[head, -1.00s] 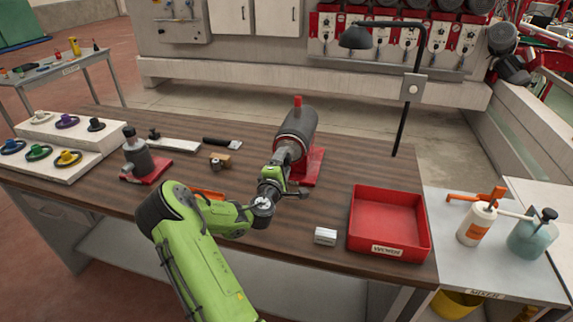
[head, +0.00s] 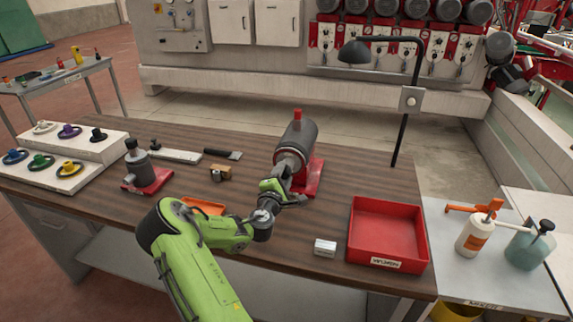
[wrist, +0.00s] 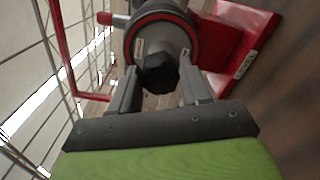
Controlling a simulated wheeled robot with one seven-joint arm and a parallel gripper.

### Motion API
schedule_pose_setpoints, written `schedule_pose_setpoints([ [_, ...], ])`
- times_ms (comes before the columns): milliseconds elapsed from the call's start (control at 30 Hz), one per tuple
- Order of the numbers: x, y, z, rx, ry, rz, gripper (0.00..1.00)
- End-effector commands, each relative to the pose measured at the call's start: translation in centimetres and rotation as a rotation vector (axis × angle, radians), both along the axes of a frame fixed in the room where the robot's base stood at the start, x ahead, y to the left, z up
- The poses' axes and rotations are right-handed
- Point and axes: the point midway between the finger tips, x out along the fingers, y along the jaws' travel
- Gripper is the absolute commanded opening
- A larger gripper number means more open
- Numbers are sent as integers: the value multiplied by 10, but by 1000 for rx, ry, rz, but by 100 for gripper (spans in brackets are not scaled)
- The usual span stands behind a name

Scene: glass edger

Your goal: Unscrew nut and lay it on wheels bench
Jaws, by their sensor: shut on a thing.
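The grey cylindrical spindle unit (head: 297,140) stands on a red base on the brown wooden bench (head: 110,215). It has a red knob on top. In the wrist view, the dark, faceted nut (wrist: 159,73) is at the middle of the spindle's round face (wrist: 160,35), which has a red ring. My gripper (wrist: 160,80) is shut on the nut, one finger on each side. In the head view my gripper (head: 287,178) is at the near end of the spindle unit, and the nut is hidden there.
A white stepped rack (head: 90,165) with several coloured wheels is at left. A red tray (head: 388,230) with an unreadable label and a small white block (head: 325,247) are at right. A black lamp (head: 405,120) stands behind. A side table (head: 60,85) is far left.

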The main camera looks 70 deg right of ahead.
Motion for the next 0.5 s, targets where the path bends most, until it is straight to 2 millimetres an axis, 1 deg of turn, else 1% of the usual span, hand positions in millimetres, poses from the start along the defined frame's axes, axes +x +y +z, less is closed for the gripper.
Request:
schedule_pose_setpoints([
  [33,0,0,5,-7,70,1,10],
  [500,1,1,6,-103,669,2,10],
])
